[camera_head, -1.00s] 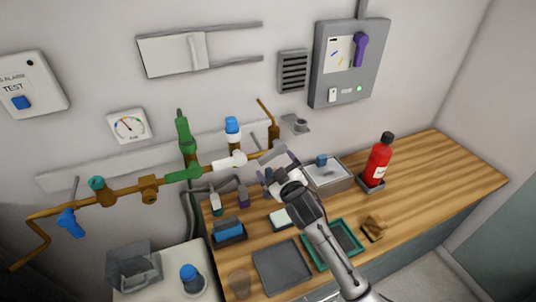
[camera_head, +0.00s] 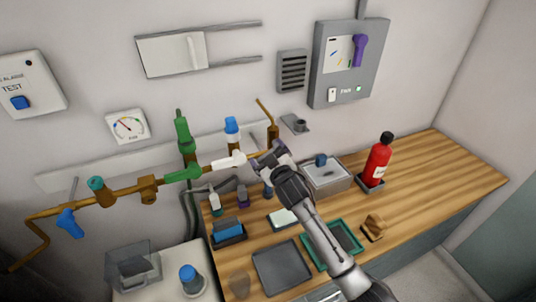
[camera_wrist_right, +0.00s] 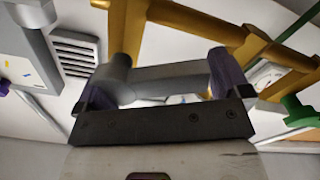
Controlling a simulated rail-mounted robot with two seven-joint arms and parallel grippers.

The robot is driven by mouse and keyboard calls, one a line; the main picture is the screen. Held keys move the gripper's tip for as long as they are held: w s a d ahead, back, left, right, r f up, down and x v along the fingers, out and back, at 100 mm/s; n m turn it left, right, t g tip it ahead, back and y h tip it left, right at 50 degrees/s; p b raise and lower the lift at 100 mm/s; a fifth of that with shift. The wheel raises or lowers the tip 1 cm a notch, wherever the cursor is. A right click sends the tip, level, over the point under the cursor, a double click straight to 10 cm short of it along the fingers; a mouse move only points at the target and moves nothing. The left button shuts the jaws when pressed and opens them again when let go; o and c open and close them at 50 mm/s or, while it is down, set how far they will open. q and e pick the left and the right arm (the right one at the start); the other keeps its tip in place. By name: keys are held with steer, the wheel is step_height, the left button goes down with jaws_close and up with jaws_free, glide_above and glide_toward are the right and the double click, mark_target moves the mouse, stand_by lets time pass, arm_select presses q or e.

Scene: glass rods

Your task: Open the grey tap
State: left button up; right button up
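The grey tap is a grey lever (camera_wrist_right: 165,82) on a round hub (camera_wrist_right: 118,72), mounted on the brass pipe (camera_wrist_right: 128,30). In the right wrist view the lever runs across between the two purple fingertips of my right gripper (camera_wrist_right: 163,85). The fingers are wide apart, with the hub near the left one and the lever's other end near the right one. Contact cannot be told. In the head view my right gripper (camera_head: 270,155) is at the right end of the pipe and hides most of the tap. My left gripper is not in view.
A white tap (camera_head: 228,161), a green tap (camera_head: 184,174) and a blue tap (camera_head: 70,222) sit along the same pipe to the left. A grey tray (camera_head: 282,268), a green-rimmed tray (camera_head: 333,257) and a red extinguisher (camera_head: 378,163) are on the wooden counter (camera_head: 440,170).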

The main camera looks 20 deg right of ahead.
steer(key=c, duration=1)
steer(key=shift+o, duration=0.2)
steer(key=shift+f+n, duration=0.1)
steer(key=shift+n, duration=0.2)
steer(key=shift+d+f+n+p, duration=0.25)
steer(key=shift+n+p, duration=0.5)
steer(key=shift+n, duration=0.25)
steer(key=n, duration=0.1)
steer(key=f+n+p, duration=0.1)
steer(key=n, duration=0.1)
steer(key=shift+d+n, duration=0.3)
steer(key=shift+d, duration=0.1)
steer(key=shift+d+f+n+p, duration=0.15)
steer(key=shift+d+n+p, duration=0.25)
steer(key=shift+n, duration=0.65)
steer(key=shift+d+f+n+p, duration=0.15)
steer(key=shift+d+n+p, duration=0.15)
steer(key=shift+n, duration=0.7)
steer(key=shift+d+f+n+p, duration=0.15)
steer(key=shift+d+n+p, duration=0.25)
steer(key=shift+n, duration=0.65)
steer(key=o, duration=1.1)
